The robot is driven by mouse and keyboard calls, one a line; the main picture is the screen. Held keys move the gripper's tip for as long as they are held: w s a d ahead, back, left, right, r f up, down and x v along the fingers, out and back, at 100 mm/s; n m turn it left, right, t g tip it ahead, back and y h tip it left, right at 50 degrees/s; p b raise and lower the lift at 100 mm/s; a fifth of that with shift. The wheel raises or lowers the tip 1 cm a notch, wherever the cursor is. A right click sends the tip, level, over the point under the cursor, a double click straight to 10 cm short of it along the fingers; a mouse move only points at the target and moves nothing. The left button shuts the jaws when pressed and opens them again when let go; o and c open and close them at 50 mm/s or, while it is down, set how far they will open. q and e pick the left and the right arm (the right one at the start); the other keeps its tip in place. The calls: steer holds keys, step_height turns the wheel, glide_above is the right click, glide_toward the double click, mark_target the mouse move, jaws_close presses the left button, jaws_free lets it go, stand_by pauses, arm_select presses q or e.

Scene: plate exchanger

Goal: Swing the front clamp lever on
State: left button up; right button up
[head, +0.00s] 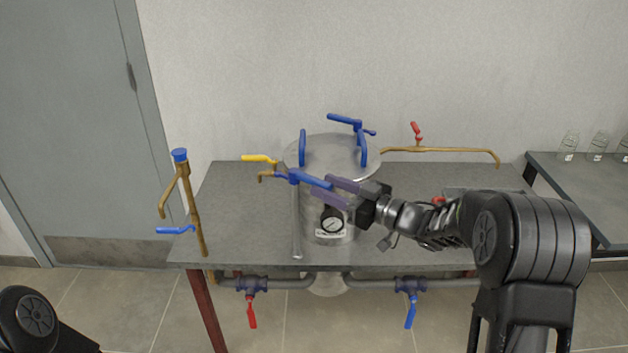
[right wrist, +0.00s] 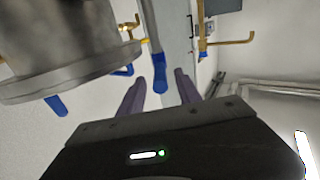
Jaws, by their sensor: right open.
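The front clamp lever (head: 310,180) is a blue bar at the front of the steel vessel's lid (head: 325,150), pointing right. A steel rod (head: 296,225) hangs below its left end. My right gripper (head: 330,192) is open at the lever's right end. In the right wrist view, the blue lever tip (right wrist: 160,76) lies in the gap between the two fingers (right wrist: 160,92); I cannot tell whether they touch it. My left gripper is out of view.
Another blue lever (head: 345,119) is at the lid's back, and two blue handles (head: 302,147) stand on the lid. A pressure gauge (head: 332,225) is below my gripper. A brass pipe with a blue cap (head: 180,155) stands left; a yellow-handled tap (head: 260,158) is close by.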

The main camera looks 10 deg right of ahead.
mark_target(299, 175)
steer(key=x, duration=0.4)
steer(key=shift+w+a, duration=0.1)
steer(key=shift+c, duration=0.5)
jaws_close()
stand_by(0.9)
